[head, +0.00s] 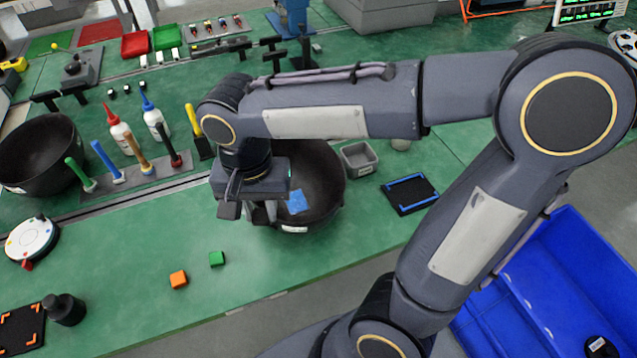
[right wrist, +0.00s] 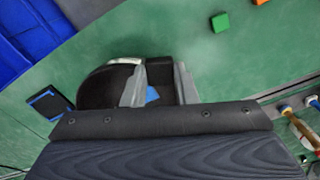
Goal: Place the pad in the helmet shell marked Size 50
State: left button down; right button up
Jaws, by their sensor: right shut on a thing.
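A black bowl-like helmet shell (head: 325,182) stands on the green bench at centre, with a blue patch (head: 297,203) inside and a white label on its near rim, too small to read. A second black shell (head: 38,150) stands at the far left, also with a small label. My right gripper (head: 258,212) is over the left near rim of the centre shell, pointing down. In the right wrist view it is shut on a dark block, seemingly the pad (right wrist: 160,72), with the shell (right wrist: 98,88) beside and below. Whether the pad touches the shell is unclear. My left gripper is out of view.
An orange cube (head: 178,279) and a green cube (head: 216,258) lie near the front edge. A rack with coloured handles (head: 135,172) and glue bottles stands left. A grey tray (head: 359,158) and a blue-framed black mat (head: 411,193) lie right. A blue bin (head: 545,285) is off the bench.

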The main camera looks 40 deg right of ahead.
aim_at(296, 202)
jog(key=w+d+f, duration=0.1)
jog(key=d, duration=0.1)
jog(key=w+d+f, duration=0.1)
jog(key=w+d, duration=0.1)
jog(key=w+d+f, duration=0.1)
jog(key=w+d, duration=0.1)
jog(key=d, duration=0.1)
jog(key=shift+d+f+p, duration=0.1)
jog(key=shift+f+p, duration=0.25)
jog(key=shift+f, duration=0.05)
jog(key=shift+c, duration=0.4)
jog(key=d+f, duration=0.1)
jog(key=w+d+f, duration=0.1)
jog(key=f, duration=0.1)
jog(key=w+d+f, duration=0.1)
jog(key=f, duration=0.1)
jog(key=shift+w+d, duration=0.15)
jog(key=shift+w+d+f, duration=0.1)
jog(key=shift+d, duration=0.05)
jog(key=f, duration=0.3)
jog(key=shift+w+d+f, duration=0.15)
jog(key=shift+w+d, duration=0.05)
jog(key=shift+d, duration=0.1)
jog(key=shift+f, duration=0.3)
jog(key=shift+f+b, duration=0.15)
jog(key=shift+b, duration=0.15)
jog(key=o, duration=1)
